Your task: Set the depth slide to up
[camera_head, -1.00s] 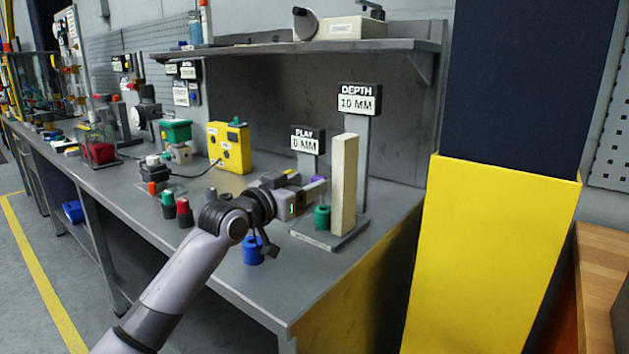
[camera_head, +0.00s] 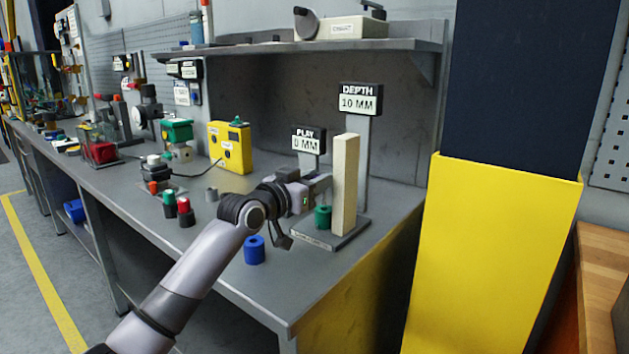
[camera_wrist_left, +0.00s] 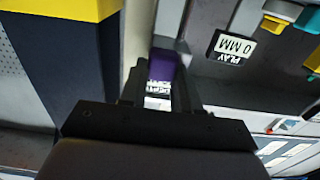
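The depth station stands at the bench's right end, with a DEPTH sign reading 10 MM (camera_head: 358,100) and a tall cream post (camera_head: 344,185). A purple block (camera_wrist_left: 163,66), which seems to be the slide's handle, shows in the wrist view with a partly hidden white label below it. My left gripper (camera_head: 322,184) is beside the post and hides the purple block in the head view. In the wrist view its fingers (camera_wrist_left: 160,92) are apart, one on each side of the block; I cannot tell whether they touch it. My right gripper is not in view.
A PLAY sign reading 0 MM (camera_head: 307,141) stands behind the gripper. A green cylinder (camera_head: 322,216) is on the station's base, and a blue cylinder (camera_head: 254,250) is near the bench's front edge. A shelf (camera_head: 290,50) hangs above. A yellow and dark column (camera_head: 490,260) stands to the right.

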